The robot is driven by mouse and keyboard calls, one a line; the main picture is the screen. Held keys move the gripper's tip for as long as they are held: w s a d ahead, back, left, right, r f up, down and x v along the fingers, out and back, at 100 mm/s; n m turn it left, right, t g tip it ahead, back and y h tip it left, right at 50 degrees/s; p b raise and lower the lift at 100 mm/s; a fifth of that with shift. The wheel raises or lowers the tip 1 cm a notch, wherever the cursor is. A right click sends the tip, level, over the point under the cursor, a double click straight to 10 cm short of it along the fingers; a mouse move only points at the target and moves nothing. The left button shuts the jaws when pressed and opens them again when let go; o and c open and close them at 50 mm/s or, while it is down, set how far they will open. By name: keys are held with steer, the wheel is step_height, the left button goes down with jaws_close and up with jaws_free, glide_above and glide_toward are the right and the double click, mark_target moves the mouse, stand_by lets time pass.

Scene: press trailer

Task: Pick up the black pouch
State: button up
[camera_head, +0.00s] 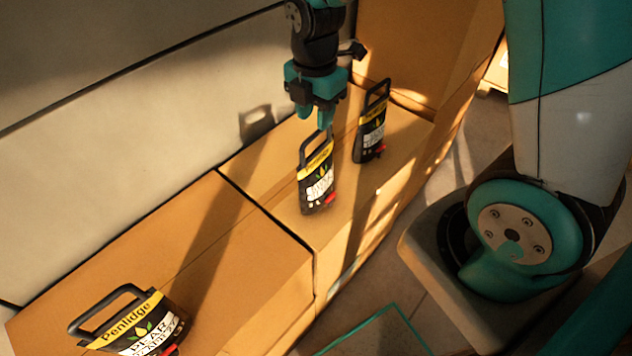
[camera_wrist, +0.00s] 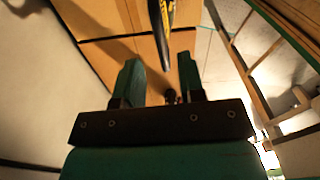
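Three black pouches with yellow bands and loop handles show in the head view. One pouch (camera_head: 317,182) is upright on the cardboard box top, directly below my gripper (camera_head: 322,118). Its handle top is at or just under my fingertips; I cannot tell whether they touch. A second pouch (camera_head: 370,132) stands just behind it to the right. A third pouch (camera_head: 140,328) is on the nearer box at lower left. In the wrist view my gripper (camera_wrist: 160,78) has its fingers apart. A black and yellow pouch edge (camera_wrist: 162,28) shows beyond them, seen narrow; I cannot tell which pouch it is.
Cardboard boxes (camera_head: 215,255) form a row along a pale wall (camera_head: 100,150). A taller box (camera_head: 415,45) stands at the back. The floor (camera_head: 385,285) is open to the right of the row. The box top between the near and middle pouches is clear.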

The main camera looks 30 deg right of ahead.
mark_target(318, 134)
step_height(318, 134, down, 3)
steer(key=shift+f, duration=0.1)
steer(key=shift+d+f+p, duration=0.2)
steer(key=shift+f+p, duration=0.05)
steer(key=shift+f, duration=1.1)
steer(key=shift+d+f+p, duration=0.15)
steer(key=shift+f+p, duration=0.05)
steer(key=shift+f, duration=1.1)
jaws_close()
steer(key=shift+w+r, duration=0.1)
